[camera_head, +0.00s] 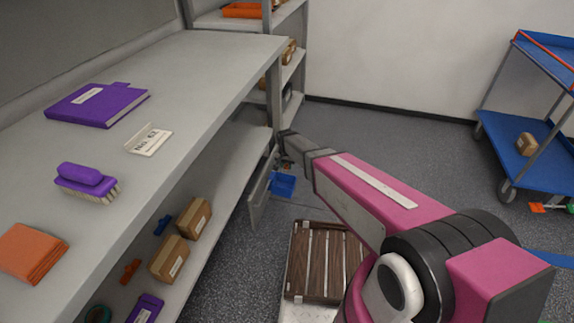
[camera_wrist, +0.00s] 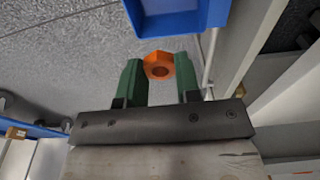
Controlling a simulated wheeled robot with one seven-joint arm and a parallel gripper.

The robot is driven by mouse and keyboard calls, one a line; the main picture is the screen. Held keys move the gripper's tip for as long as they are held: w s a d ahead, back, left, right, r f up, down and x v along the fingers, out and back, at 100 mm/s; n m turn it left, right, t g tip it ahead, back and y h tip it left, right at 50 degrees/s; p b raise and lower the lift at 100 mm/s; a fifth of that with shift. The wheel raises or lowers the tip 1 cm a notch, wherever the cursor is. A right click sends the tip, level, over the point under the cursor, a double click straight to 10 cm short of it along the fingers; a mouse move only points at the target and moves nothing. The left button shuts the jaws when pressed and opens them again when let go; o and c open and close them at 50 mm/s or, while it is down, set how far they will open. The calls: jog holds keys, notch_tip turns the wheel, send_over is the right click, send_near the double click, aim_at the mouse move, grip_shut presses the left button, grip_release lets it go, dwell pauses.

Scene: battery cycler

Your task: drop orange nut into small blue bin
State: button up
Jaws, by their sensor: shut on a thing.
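The orange nut (camera_wrist: 159,57) is held between the green fingertips of my gripper (camera_wrist: 160,78) in the wrist view. My gripper is shut on it. The small blue bin (camera_wrist: 190,22) shows just beyond the nut in the wrist view, cut off by the top edge. In the head view the blue bin (camera_head: 282,187) is low down, near the floor, just beyond the end of the long bench. My pink arm reaches toward that spot, and its end largely hides the gripper there. The nut is outside the bin outline in the wrist view.
The grey bench (camera_head: 215,70) with its lower shelf runs along the left, with a purple binder (camera_head: 97,104) and a brush (camera_head: 86,182) on top. A grey panel (camera_head: 260,195) stands beside the bin. A blue cart (camera_head: 535,165) stands right.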

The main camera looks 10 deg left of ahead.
aim_at(286, 168)
jog(key=shift+f, duration=2.95)
jog(key=o, duration=1)
jog(key=r, duration=0.3)
jog(key=s+r, duration=0.1)
jog(key=r, duration=0.6)
jog(key=shift+s+a+r, duration=0.1)
jog(key=shift+s+r, duration=0.05)
jog(key=shift+r, duration=0.25)
